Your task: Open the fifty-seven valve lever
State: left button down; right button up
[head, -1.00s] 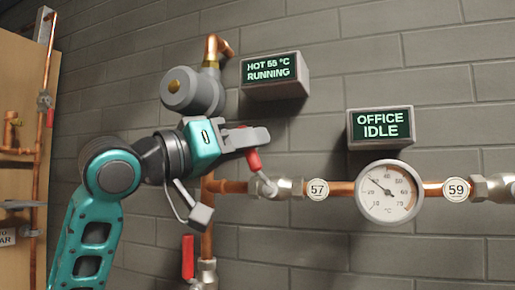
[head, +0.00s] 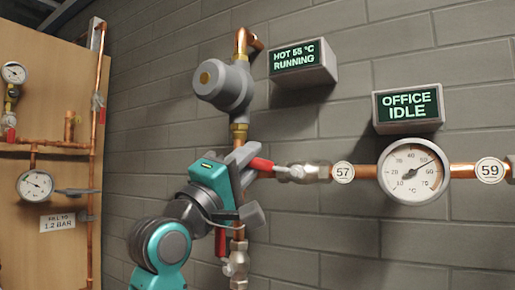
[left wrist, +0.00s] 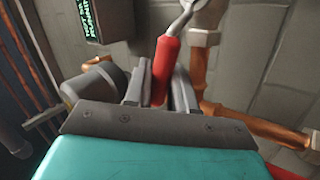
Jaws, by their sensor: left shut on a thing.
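The fifty-seven valve (head: 308,172) sits on the copper pipe just left of the round tag 57 (head: 343,172). Its lever has a red handle (head: 262,164) that points left from the valve, roughly in line with the pipe and tilted slightly up. My left gripper (head: 246,162) is shut on the handle's outer part, and its arm comes from below. In the left wrist view the red handle (left wrist: 166,68) stands between the two grey fingers. The gripper hides part of the pipework behind it. My right gripper is not in view.
A grey pump (head: 224,86) is above the gripper. Another red-handled valve (head: 237,264) is below. A dial gauge (head: 413,171) and tag 59 (head: 490,171) are to the right. Displays read "HOT 55 °C RUNNING" (head: 297,58) and "OFFICE IDLE" (head: 408,106). A wooden panel (head: 50,110) stands left.

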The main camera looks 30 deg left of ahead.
pick_arm(q)
jog(key=shift+a+f+n+t+y+p, duration=0.2)
jog(key=shift+f+n+y, duration=0.25)
jog(key=shift+n+y, duration=0.6)
jog(key=shift+d+f+n+t+y+p, duration=0.1)
jog(key=shift+f+n+y+p, duration=0.35)
jog(key=shift+n, duration=0.9)
jog(key=shift+f+y, duration=0.1)
jog(key=shift+y, duration=0.3)
jog(key=shift+f+n, duration=0.15)
jog(key=shift+n, duration=0.25)
jog(key=c, duration=1.1)
grip_release()
